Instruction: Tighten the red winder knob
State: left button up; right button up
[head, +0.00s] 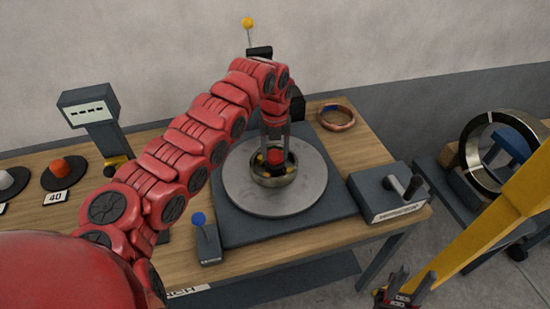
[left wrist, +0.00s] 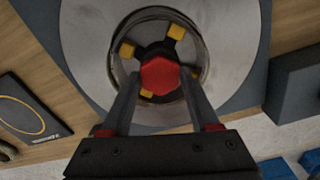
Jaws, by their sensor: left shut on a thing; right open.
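The red winder knob (head: 276,156) sits at the centre of the winder's round grey turntable (head: 310,190), inside a metal ring (head: 283,181) with yellow blocks around a dark hub. In the left wrist view the knob (left wrist: 160,77) shows as a red faceted cap. My left gripper (head: 275,150) reaches down over the knob from above. Its two fingers stand on either side of the knob and are shut on it, as the left wrist view (left wrist: 160,90) also shows. My right gripper (head: 405,290) is at the lower right, off the table, open and empty.
A grey box with a lever (head: 385,200) stands right of the turntable. A blue-knobbed lever (head: 205,235) stands front left. A copper coil (head: 336,117) lies behind right. A large metal ring (head: 480,135) stands on a side bench.

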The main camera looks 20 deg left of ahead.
pick_arm(q)
jog(key=shift+m+b, duration=1.05)
jog(key=shift+m, duration=0.15)
jog(key=o, duration=1.4)
